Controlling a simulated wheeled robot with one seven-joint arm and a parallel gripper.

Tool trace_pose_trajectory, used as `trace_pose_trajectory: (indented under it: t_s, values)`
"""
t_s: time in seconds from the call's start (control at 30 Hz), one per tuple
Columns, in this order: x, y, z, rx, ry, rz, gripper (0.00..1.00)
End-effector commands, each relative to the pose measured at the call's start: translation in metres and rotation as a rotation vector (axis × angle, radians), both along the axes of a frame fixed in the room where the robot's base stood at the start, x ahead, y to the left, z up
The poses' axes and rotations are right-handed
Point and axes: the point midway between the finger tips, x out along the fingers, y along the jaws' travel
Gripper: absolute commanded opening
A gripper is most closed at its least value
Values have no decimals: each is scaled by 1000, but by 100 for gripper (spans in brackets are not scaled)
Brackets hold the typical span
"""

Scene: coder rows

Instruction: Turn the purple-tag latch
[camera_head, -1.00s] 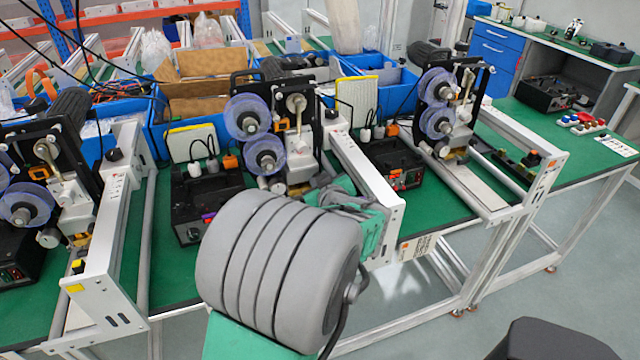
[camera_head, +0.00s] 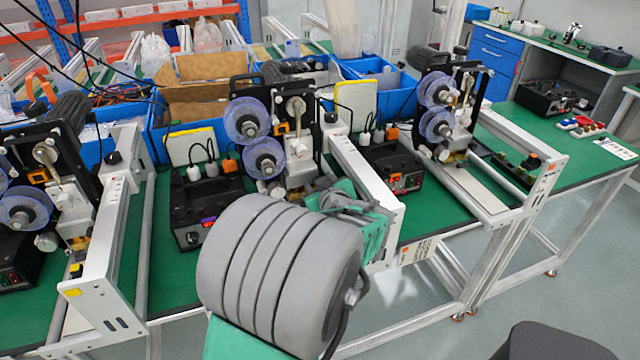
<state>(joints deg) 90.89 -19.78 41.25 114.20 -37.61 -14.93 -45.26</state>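A small purple patch (camera_head: 208,221), perhaps the tag, shows on the front of the black control box (camera_head: 192,237) left of centre. A latch cannot be made out there. The middle coder machine (camera_head: 285,135), with two blue-purple reels, stands behind and to the right of that box. My arm's large grey link covers the front centre. My gripper end lies beyond it, near the green and grey wrist parts (camera_head: 350,208), in front of the middle machine's base. The fingertips are hidden or too small to make out, so their opening does not show.
Another coder machine (camera_head: 40,165) stands at the left and one (camera_head: 450,110) at the right. White metal frame rails (camera_head: 365,180) run beside the machines. Blue bins (camera_head: 390,95) stand behind. Some green bench top (camera_head: 425,215) is bare right of my wrist.

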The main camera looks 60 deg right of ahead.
Motion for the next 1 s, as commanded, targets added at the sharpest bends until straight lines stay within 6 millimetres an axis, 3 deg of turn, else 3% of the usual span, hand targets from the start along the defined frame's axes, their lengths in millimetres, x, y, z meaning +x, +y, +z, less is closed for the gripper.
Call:
trace_pose_trajectory:
  t_s: [0.17,0.37,0.6,0.8,1.0]
  values:
    - [0,0,3,-2,0,0,43]
    - [-2,3,38,-7,1,-2,43]
    - [-24,44,91,-8,2,-5,43]
    - [-48,90,113,-7,3,-9,43]
    - [-61,119,127,-1,0,-5,43]
